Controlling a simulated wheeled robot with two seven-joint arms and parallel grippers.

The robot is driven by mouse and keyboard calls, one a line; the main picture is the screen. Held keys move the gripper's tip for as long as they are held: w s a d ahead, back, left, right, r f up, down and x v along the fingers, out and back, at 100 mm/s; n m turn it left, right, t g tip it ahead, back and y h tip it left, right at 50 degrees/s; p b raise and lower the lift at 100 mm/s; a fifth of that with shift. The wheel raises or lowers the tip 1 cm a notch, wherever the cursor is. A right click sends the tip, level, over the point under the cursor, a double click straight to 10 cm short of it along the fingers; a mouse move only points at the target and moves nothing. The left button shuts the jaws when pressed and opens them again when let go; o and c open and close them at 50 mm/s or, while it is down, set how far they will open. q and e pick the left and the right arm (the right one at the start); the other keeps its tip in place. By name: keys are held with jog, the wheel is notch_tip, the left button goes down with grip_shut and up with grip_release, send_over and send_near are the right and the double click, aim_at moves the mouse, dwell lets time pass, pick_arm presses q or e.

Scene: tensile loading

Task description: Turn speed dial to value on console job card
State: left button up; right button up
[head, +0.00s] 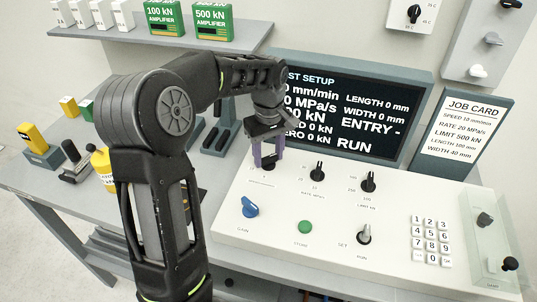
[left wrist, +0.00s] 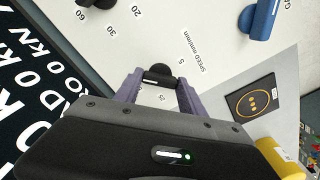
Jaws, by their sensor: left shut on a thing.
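My left gripper (head: 267,160) reaches down over the white console (head: 290,262). The job card (head: 472,127) on the right reads speed 10 mm/min, rate 20 MPa/s, limit 500 kN, length 100 mm, width 40 mm. My right gripper is not in view.
A dark screen (head: 345,112) stands behind the console. Nearby are the rate dial (head: 317,171), limit dial (head: 368,182), blue gain knob (head: 250,207), green button (head: 305,227), set/run switch (head: 364,234) and number keypad (head: 431,241).

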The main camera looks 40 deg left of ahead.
aim_at(269, 157)
pick_arm(q)
jog(key=shift+m, duration=1.3)
jog(key=o, duration=1.4)
jog(key=shift+c, duration=0.2)
jog(key=shift+r, duration=0.15)
notch_tip(269, 157, up, 8)
jog(key=shift+f+b, duration=0.2)
jog(key=shift+b, duration=0.35)
